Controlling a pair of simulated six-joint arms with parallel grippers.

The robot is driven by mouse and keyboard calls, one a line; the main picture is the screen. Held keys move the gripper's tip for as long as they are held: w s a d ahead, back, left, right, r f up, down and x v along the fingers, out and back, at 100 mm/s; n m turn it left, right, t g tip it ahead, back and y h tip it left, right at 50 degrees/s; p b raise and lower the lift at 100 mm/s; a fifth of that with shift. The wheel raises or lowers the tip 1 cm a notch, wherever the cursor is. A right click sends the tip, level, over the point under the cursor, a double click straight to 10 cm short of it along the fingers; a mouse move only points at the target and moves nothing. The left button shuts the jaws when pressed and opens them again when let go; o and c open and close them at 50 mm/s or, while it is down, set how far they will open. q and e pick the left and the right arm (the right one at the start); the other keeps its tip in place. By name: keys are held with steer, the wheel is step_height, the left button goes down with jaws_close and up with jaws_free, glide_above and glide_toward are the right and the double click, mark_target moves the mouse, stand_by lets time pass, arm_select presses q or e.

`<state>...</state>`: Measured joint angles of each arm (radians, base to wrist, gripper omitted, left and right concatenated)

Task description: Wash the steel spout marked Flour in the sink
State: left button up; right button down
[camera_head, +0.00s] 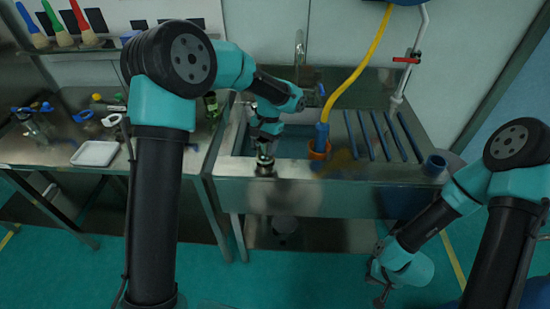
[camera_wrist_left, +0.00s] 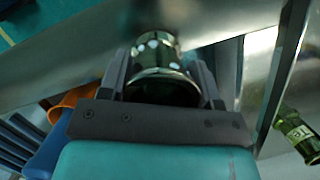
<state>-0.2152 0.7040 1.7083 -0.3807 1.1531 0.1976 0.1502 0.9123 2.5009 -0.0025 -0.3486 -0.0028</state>
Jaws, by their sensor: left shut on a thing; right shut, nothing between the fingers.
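My left gripper (camera_head: 266,147) is shut on a shiny steel spout (camera_head: 264,168) at the front rim of the sink (camera_head: 292,147). In the left wrist view the spout (camera_wrist_left: 158,55) sits between the two fingers, its round flange towards the palm. No Flour marking can be read on it. Whether it touches the rim cannot be told. The tap (camera_head: 299,47) stands at the back of the sink. My right gripper (camera_head: 381,292) is shut and empty, low in front of the counter at the lower right.
A yellow hose (camera_head: 357,72) runs down to an orange cup-like fitting (camera_head: 319,151) in the sink's right part. Several blue bars (camera_head: 382,136) lie on the drainboard, with a blue cup (camera_head: 434,165) at its end. A white tray (camera_head: 95,153) and a green bottle (camera_head: 211,104) stand left.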

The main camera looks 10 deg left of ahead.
arm_select(q)
steer(key=shift+a, duration=0.15)
steer(key=shift+s+a, duration=0.25)
steer(key=shift+a, duration=0.5)
step_height(320, 180, up, 24)
stand_by(2.0)
stand_by(0.9)
steer(key=w+f, duration=0.3)
steer(key=f, duration=0.7)
steer(key=w+f, duration=0.3)
steer(key=f, duration=0.8)
steer(key=w+f, duration=0.3)
steer(key=f, duration=0.8)
